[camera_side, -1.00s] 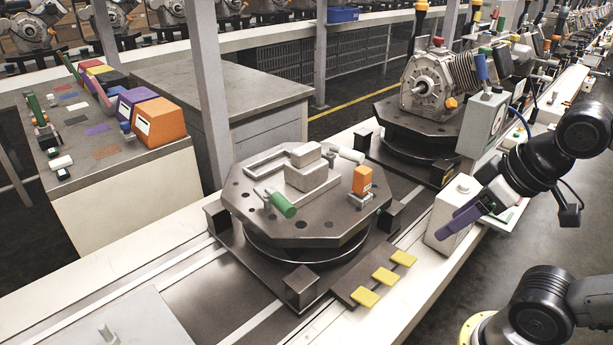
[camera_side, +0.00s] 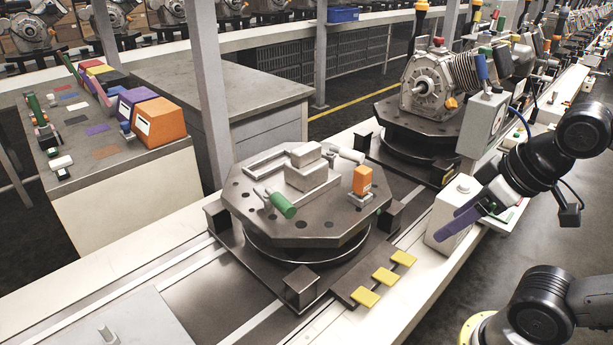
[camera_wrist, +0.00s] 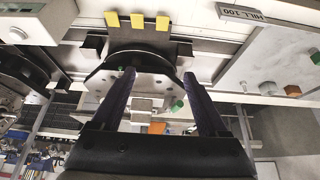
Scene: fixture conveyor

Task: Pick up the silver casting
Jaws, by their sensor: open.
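A silver-grey stepped block (camera_side: 308,170), which looks like the casting, sits on the dark octagonal fixture plate (camera_side: 330,222). A flat grey frame lies beside it, and clamps with green (camera_side: 283,205) and white (camera_side: 347,154) handles stand around it. In the wrist view the block (camera_wrist: 143,104) appears small, beyond the fingers, and partly hidden by my gripper. My gripper (camera_side: 463,213), with purple fingers, is open and empty, well to the right of the plate in the side view. In the wrist view its fingertips (camera_wrist: 158,75) are spread wide.
An orange block (camera_side: 362,180) stands on the plate's right side. A white box (camera_side: 452,225) is close by my gripper. Yellow pads (camera_side: 384,276) lie in front of the fixture. An engine (camera_side: 430,85) stands on another fixture behind. A grey side table (camera_side: 105,150) holds coloured bins.

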